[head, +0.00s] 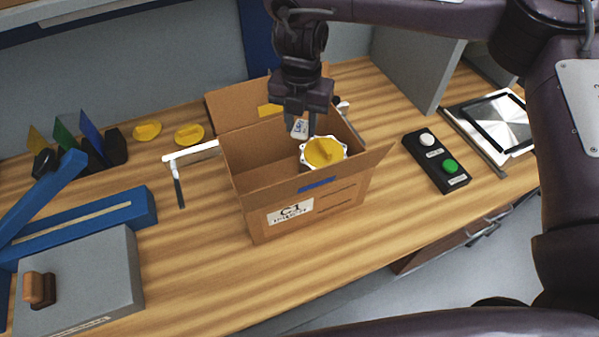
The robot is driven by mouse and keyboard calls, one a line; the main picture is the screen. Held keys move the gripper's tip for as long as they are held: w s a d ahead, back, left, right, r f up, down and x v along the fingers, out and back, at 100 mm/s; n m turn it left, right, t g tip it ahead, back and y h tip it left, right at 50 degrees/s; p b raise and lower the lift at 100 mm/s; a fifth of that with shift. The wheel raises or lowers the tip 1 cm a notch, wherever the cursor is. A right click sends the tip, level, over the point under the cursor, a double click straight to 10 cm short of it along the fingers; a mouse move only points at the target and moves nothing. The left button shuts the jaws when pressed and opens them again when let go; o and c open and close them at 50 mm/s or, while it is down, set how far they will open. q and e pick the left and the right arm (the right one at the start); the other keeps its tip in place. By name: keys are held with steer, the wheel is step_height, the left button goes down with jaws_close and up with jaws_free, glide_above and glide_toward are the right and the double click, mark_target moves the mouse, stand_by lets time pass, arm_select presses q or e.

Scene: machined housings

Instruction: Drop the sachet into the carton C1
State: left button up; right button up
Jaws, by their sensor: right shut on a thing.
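The carton C1 (338,206) stands open on the wooden bench, its flaps spread and a C1 label on its front. A white housing with a yellow cap (324,152) is inside it at the right. My right gripper (299,128) points down over the carton's opening, behind the yellow cap. It is shut on the small white sachet (299,129), which has dark print. The sachet is partly hidden by the fingers, and I cannot tell whether it touches anything below. My left gripper is not in view.
A black box with white and green buttons (437,160) lies right of the carton, near a metal plate (496,122). Left are yellow caps (189,134), a white-and-grey tool (190,154), a blue press (100,215) and a grey box (80,280). Bench in front is clear.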

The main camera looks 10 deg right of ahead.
steer(key=shift+s+f, duration=0.1)
steer(key=shift+s, duration=0.05)
steer(key=o, duration=1)
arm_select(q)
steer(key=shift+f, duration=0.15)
arm_select(e)
steer(key=shift+o, duration=0.2)
step_height(320, 180, up, 8)
steer(key=shift+f, duration=0.1)
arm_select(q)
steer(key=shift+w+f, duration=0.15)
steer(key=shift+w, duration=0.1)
